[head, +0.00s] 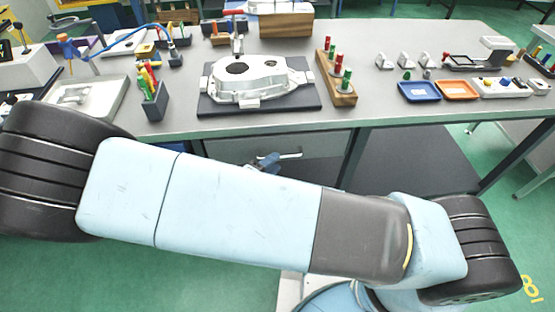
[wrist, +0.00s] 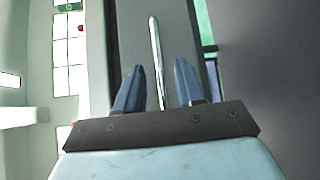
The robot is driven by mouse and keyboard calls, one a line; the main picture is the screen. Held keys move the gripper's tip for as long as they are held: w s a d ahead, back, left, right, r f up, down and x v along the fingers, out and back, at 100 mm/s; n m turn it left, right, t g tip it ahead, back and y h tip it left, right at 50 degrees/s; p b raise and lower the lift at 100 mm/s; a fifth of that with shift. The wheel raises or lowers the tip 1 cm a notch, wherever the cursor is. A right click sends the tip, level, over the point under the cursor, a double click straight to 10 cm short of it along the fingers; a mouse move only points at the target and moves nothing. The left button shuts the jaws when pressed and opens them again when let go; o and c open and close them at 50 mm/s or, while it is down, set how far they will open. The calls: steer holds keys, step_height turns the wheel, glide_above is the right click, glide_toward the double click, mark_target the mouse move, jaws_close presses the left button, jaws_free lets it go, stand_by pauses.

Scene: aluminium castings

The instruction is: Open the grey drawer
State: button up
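The grey drawer (head: 320,147) hangs under the front edge of the workbench and looks shut. Its pale bar handle (head: 291,155) shows just right of my gripper (head: 266,162). My arm hides the lower part of the drawer. In the wrist view the drawer front (wrist: 177,22) is a grey strip, and the long handle (wrist: 154,35) runs between the two blue fingers of my gripper (wrist: 158,68). The fingers are apart, with a visible gap on both sides of the handle. How deep the handle lies between them is hard to tell.
The workbench top (head: 385,120) carries a white casting (head: 262,88) on a dark plate, a wooden peg block (head: 336,80), a blue tray (head: 419,91) and an orange tray (head: 457,90). A bench leg (head: 355,158) stands right of the drawer. Green floor lies in front.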

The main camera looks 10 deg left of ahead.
steer(key=shift+x, duration=1.5)
steer(key=shift+c, duration=0.5)
jaws_close()
steer(key=shift+s, duration=0.1)
